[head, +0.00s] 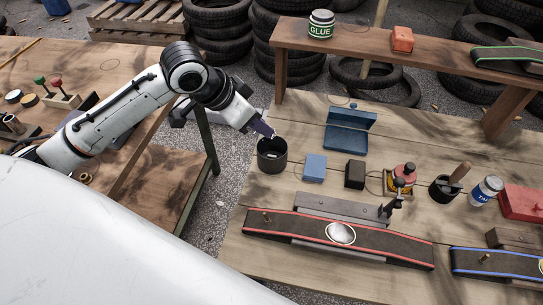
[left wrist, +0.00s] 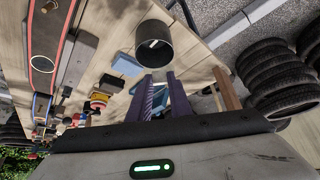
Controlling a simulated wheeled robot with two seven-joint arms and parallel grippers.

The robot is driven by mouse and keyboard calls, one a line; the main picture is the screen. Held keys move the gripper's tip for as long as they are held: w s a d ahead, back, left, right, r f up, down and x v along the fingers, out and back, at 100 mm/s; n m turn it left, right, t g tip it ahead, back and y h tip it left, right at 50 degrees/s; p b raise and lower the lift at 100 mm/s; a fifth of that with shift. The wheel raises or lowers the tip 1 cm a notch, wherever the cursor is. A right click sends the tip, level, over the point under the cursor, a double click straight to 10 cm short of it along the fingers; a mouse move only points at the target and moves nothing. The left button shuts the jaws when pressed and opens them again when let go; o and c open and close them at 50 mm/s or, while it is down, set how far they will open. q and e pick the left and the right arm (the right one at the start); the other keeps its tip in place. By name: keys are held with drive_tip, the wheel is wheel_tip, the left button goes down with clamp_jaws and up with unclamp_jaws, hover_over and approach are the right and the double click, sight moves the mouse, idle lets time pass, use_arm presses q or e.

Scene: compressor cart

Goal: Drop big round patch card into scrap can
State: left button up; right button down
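The dark round scrap can (head: 272,162) stands at the left edge of the right-hand workbench. It also shows in the left wrist view (left wrist: 170,38). A small pale flat piece (left wrist: 154,44) is inside it; I cannot tell for sure that it is the patch card. My left gripper (head: 272,135) is just above the can's far rim, pointing down to the right. In the left wrist view its purple fingers stand apart with nothing visible between them. A large pale round patch (head: 341,233) lies on the red-edged belt (head: 400,250). My right gripper is not in view.
A blue open box (head: 350,130), a blue block (head: 315,167) and a black block (head: 355,174) stand right of the can. A raised shelf (head: 430,52) with a glue tin (head: 321,24) runs along the back. A gap separates the two benches.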

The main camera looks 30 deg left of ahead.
use_arm(q)
drive_tip(key=o, duration=0.5)
drive_tip(key=shift+c, duration=0.2)
drive_tip(key=v, duration=1)
drive_tip(key=shift+s+r, duration=0.1)
drive_tip(key=shift+r, duration=0.05)
